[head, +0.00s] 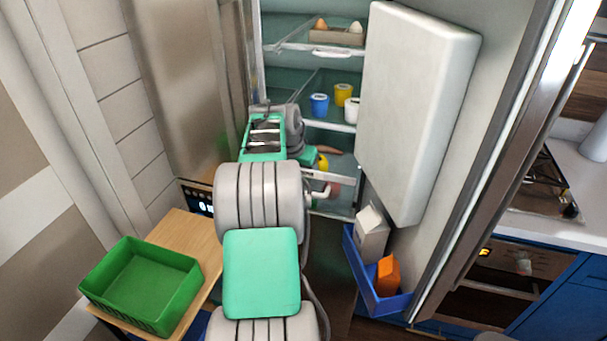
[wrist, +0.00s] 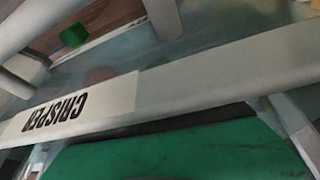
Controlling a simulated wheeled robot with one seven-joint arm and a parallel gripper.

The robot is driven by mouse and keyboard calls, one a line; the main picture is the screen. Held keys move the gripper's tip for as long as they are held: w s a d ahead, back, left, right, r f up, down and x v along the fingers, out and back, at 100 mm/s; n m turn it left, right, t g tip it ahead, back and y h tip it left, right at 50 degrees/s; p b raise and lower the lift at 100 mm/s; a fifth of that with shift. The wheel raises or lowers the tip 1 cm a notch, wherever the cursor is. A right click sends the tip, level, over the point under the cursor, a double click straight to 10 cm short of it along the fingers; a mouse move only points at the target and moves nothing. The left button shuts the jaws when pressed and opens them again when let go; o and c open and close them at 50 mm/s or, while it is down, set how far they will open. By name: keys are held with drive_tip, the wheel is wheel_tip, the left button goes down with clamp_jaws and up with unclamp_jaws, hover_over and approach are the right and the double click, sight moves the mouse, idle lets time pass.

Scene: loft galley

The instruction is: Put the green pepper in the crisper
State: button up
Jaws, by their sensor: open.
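The crisper (head: 332,207) is the clear drawer at the bottom of the open fridge. Its pale front bar with the CRISPER label (wrist: 78,106) crosses the wrist view at a slant, close to the camera. My gripper (head: 316,188) is open at the drawer's front, mostly hidden behind my arm in the head view. I cannot tell whether it touches the bar. A yellow item (head: 323,163) and a blurred reddish item (wrist: 98,75) show in the crisper area. A small green thing (wrist: 73,36) lies beyond the bar; I cannot tell whether it is the green pepper.
An empty green crate (head: 143,285) stands on a wooden table (head: 195,235) at the left. The fridge door (head: 415,110) is open on the right, with a blue bin (head: 385,303) holding cartons. Tubs (head: 319,105) and eggs (head: 321,24) sit on upper shelves.

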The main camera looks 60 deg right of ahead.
drive_tip(key=b+v, duration=0.1)
drive_tip(key=v, duration=1.1)
